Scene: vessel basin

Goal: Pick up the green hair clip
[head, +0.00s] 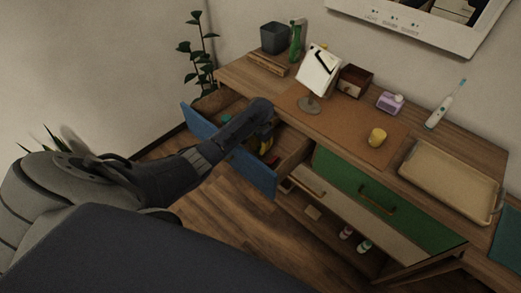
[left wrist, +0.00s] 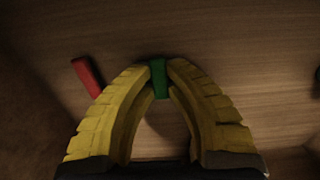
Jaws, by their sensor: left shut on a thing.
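The green hair clip (left wrist: 159,78) is between the fingertips of my left gripper (left wrist: 160,84) in the left wrist view. The yellow fingers are closed on it from both sides, just over the wooden drawer bottom. I cannot tell whether the clip still touches the wood. In the head view my left gripper (head: 266,140) reaches into the open blue-fronted drawer (head: 256,178), and the clip is hidden there. My right gripper does not show.
A red piece (left wrist: 87,76) lies on the drawer bottom left of the fingers. The drawer walls are close around the gripper.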

